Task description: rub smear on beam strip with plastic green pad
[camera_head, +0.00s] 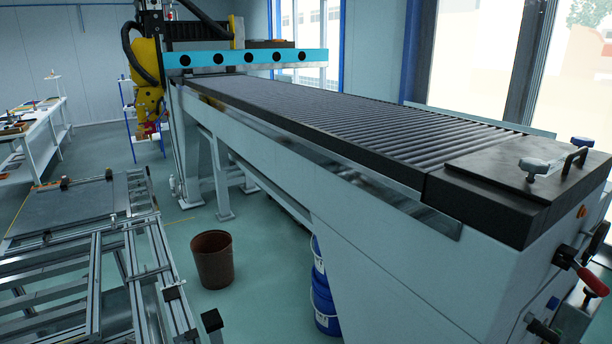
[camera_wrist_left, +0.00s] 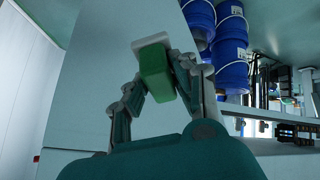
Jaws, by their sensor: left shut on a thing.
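In the left wrist view, the green pad (camera_wrist_left: 156,78) is between the two fingers of my left gripper (camera_wrist_left: 164,84). It is a green block with a pale grey face on top, and the fingers are shut on it. The pad is in front of a pale grey panel surface (camera_wrist_left: 95,75); I cannot tell whether it touches it. My left gripper does not show in the head view. My right gripper is in neither view. A long pale beam (camera_head: 290,150) runs along the machine's side in the head view. I cannot make out a smear or tell which part is the strip.
Blue buckets (camera_head: 323,300) stand under the machine, and they also show in the left wrist view (camera_wrist_left: 230,50). A brown bin (camera_head: 212,260) stands on the floor. A metal frame (camera_head: 100,260) is at left.

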